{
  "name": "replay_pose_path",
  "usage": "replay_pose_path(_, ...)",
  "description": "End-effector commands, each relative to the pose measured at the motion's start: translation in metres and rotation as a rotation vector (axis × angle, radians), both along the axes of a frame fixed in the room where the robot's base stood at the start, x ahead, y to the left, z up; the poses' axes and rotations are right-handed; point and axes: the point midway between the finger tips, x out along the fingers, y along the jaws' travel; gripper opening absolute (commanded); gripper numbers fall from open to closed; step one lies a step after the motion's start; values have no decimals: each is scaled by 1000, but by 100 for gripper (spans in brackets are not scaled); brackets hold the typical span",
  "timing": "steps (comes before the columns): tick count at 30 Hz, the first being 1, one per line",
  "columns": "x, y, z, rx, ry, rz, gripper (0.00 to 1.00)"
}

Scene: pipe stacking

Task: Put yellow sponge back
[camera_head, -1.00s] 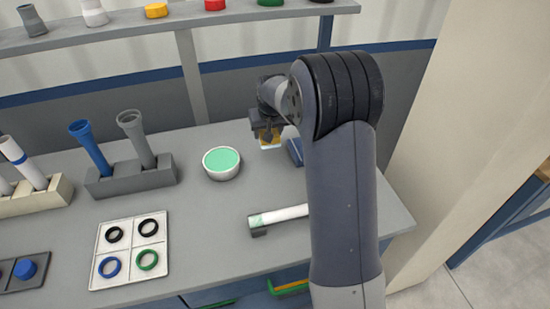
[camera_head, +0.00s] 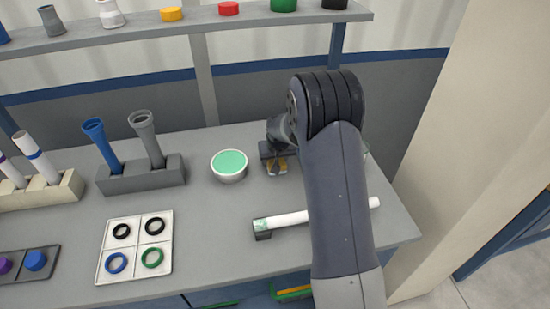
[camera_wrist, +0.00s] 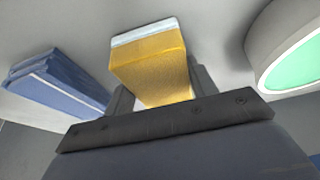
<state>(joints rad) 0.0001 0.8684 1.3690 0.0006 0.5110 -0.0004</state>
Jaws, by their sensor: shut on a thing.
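The yellow sponge (camera_wrist: 152,68) has a pale layer on its far end and sits between my gripper's fingers in the wrist view. The bowl (camera_wrist: 289,50) also shows at the right in the wrist view. The gripper is low near the tabletop; I cannot tell whether the sponge touches it.
A folded blue cloth (camera_wrist: 58,82) lies left of the sponge in the wrist view. A white pipe (camera_head: 289,219) rests on a small holder at the front. A gray rack with two pipes (camera_head: 141,175) and a tray of rings (camera_head: 135,247) stand left. A shelf (camera_head: 180,31) runs above.

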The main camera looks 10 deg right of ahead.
Motion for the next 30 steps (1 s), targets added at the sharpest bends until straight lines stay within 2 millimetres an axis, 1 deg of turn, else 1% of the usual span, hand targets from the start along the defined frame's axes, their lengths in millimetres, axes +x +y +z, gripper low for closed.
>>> replay_pose_path(6, 0, 0, -4, 0, -1, 0, 33)
replay_pose_path(7, 0, 0, -3, 0, -1, 0, 55)
replay_pose_path(15, 0, 0, -2, 0, 0, 0, 76)
replay_pose_path(23, 0, 0, -1, 0, 0, 0, 76)
replay_pose_path(26, 0, 0, 4, 0, -2, 0, 76)
replay_pose_path(30, -7, 0, 21, 0, -5, 0, 76)
